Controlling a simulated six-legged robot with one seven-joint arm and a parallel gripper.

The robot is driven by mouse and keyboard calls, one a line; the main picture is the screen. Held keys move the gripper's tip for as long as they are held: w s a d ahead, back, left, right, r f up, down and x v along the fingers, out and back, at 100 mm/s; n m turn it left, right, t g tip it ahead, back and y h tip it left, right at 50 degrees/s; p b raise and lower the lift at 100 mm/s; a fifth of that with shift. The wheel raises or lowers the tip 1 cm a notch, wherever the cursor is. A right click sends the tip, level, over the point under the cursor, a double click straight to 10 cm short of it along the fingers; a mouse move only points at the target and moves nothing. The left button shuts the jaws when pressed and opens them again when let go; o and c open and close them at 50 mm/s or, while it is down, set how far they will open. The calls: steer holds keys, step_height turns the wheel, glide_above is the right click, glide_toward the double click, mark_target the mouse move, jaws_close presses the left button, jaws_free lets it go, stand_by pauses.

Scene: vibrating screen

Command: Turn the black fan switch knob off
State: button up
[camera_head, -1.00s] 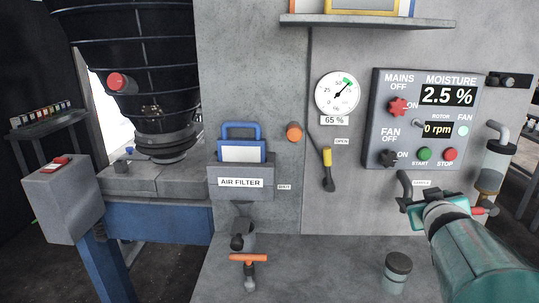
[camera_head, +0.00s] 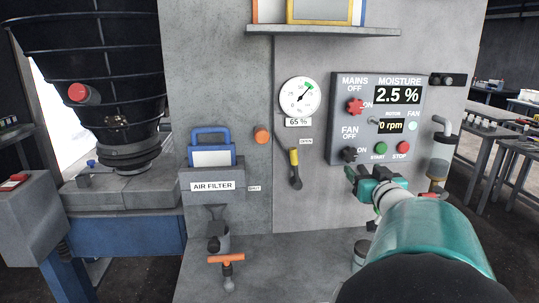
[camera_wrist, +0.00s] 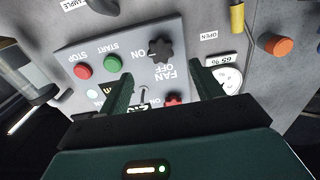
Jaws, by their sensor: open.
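The black fan switch knob (camera_head: 349,154) is a lobed knob at the lower left of the grey control panel (camera_head: 337,112), with FAN OFF printed above it and ON to its right. It also shows in the wrist view (camera_wrist: 160,50), upside down. I cannot tell for sure which label it is turned to. My gripper (camera_head: 356,175) is open and empty just below the knob in the head view. In the wrist view my gripper's fingers (camera_wrist: 160,72) stand apart, with the knob beyond their tips, roughly between them. No contact shows.
A red mains knob (camera_head: 355,106) sits above the fan knob. A green start button (camera_head: 381,149) and a red stop button (camera_head: 403,148) lie to its right. A yellow-tipped lever (camera_head: 295,168) and a gauge (camera_head: 299,97) are to the left. A pipe fitting (camera_head: 440,140) stands right of the panel.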

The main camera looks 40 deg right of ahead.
mark_target(351, 157)
steer(key=x, duration=0.9)
steer(key=c, duration=1)
